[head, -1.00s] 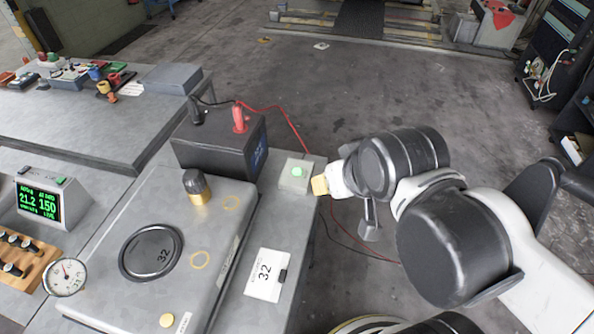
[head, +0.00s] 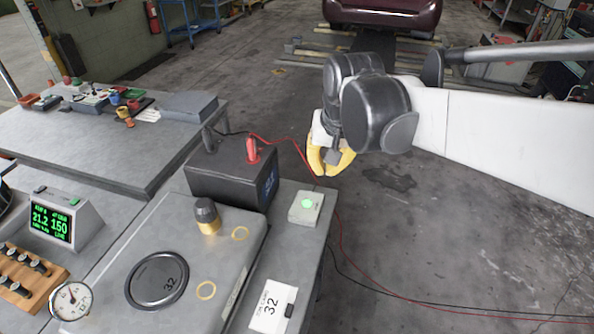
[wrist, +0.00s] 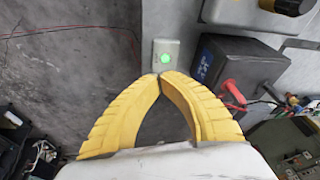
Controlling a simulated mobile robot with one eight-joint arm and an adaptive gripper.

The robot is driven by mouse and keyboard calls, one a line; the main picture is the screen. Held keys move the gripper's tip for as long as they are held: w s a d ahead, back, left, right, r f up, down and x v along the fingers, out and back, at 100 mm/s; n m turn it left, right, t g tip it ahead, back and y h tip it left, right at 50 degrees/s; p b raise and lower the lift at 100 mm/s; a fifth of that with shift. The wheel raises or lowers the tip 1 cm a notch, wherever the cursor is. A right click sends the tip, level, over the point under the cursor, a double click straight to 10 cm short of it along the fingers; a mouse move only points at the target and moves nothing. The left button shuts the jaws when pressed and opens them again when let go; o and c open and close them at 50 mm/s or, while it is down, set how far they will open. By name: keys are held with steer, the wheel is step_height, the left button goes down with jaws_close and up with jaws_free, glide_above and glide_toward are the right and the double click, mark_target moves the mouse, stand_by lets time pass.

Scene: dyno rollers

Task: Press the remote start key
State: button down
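A small pale grey box with a lit green button (head: 307,203), which looks like the remote start key, sits on the right side of the grey bench. It also shows in the wrist view (wrist: 166,57), just beyond my fingertips. My gripper (head: 327,172) has yellow fingers pointing down and is above and behind the box in the head view. In the wrist view the fingertips (wrist: 160,76) come together with nothing visible between them. They look apart from the button, though the exact gap cannot be told.
A black battery (head: 233,177) with a red clamp (head: 253,150) stands left of the box. A black-and-brass knob (head: 207,217) stands on the metal case in front. Red and black cables run across the floor at right.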

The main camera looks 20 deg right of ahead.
steer(key=w+f+m+g, duration=0.2)
steer(key=w+f, duration=0.2)
steer(key=w, duration=0.4)
steer(key=m+g, duration=0.1)
steer(key=g, duration=0.1)
glide_above(310, 201)
step_height(310, 201, down, 6)
steer(key=shift+r, duration=0.1)
step_height(310, 201, down, 14)
steer(key=b, duration=0.4)
